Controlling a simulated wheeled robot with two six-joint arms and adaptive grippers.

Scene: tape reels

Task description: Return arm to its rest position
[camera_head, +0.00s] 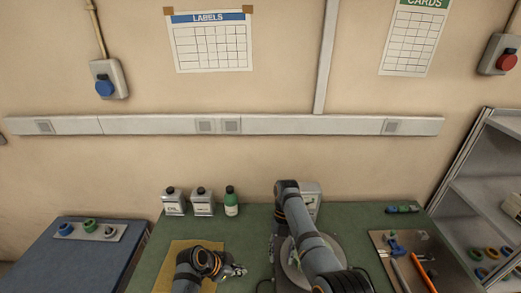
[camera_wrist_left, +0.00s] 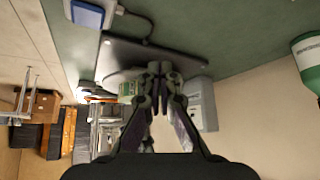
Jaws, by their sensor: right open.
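My left gripper (camera_head: 236,270) hangs low over the tan mat (camera_head: 182,257) on the green table, pointing right. In the left wrist view its two fingers (camera_wrist_left: 159,78) come together at the tips, with nothing seen between them. My right arm comes in from the bottom right and bends over near the middle of the table. My right gripper (camera_head: 279,242) points down beside the round grey plate (camera_head: 327,248), small and partly hidden by the arm. It is open, and I see no object in it.
Two white bottles (camera_head: 187,203) and a green bottle (camera_head: 231,202) stand at the table's back left. A tool board (camera_head: 408,258) lies at right. Several reels sit on a pale tray (camera_head: 75,233) on the blue side table and on the right shelf (camera_head: 487,235).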

